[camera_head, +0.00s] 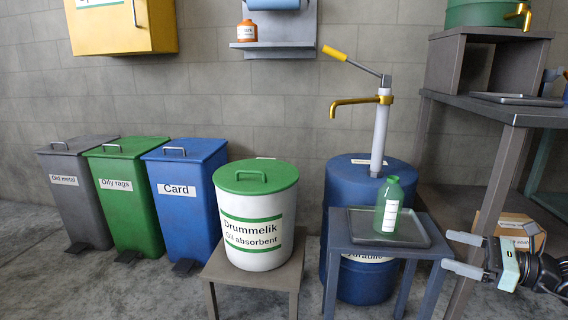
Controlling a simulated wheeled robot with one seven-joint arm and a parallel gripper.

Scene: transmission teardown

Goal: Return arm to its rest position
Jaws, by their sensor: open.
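My gripper (463,253) is at the lower right of the head camera view. Its two light grey fingers point left and stand apart, with nothing between them. It is to the right of the small grey table (344,236) and lower than its top. Part of my black arm shows behind the gripper at the right edge; the rest of the arm is out of view.
A green bottle (390,204) stands upright on a tray (424,238) on the small table, left of my gripper. A blue drum (340,186) with a pump is behind. A workbench (519,116) and cardboard box (523,228) are close at right. Bins line the left wall.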

